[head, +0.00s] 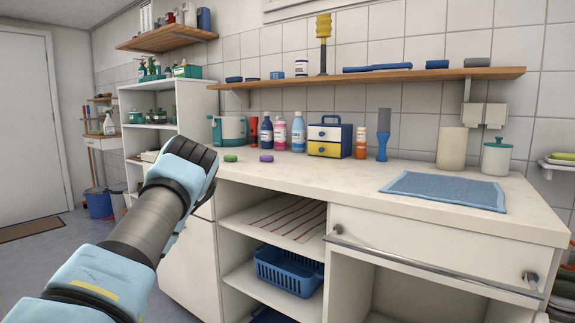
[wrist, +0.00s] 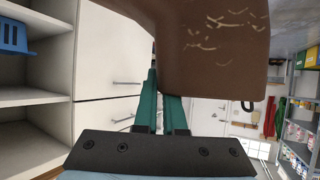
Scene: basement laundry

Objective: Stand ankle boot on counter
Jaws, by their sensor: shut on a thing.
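In the wrist view a brown ankle boot (wrist: 215,45), with pale scuff marks and a small dark loop at its lower right, fills the upper right. My gripper (wrist: 163,95), with teal fingers, is shut on it. Only part of the boot shows, so its full tilt cannot be told. In the head view my arm reaches up at the left in front of the white counter (head: 330,185); the fingers and the boot are hidden there behind the wrist.
A blue mat (head: 445,190) lies on the counter's right. Bottles (head: 298,131), a toolbox-like case (head: 330,136), a beige canister (head: 452,148) and a teal-lidded jar (head: 497,158) line the back. Green (head: 230,157) and purple (head: 266,158) pucks sit near the left. The middle front is clear.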

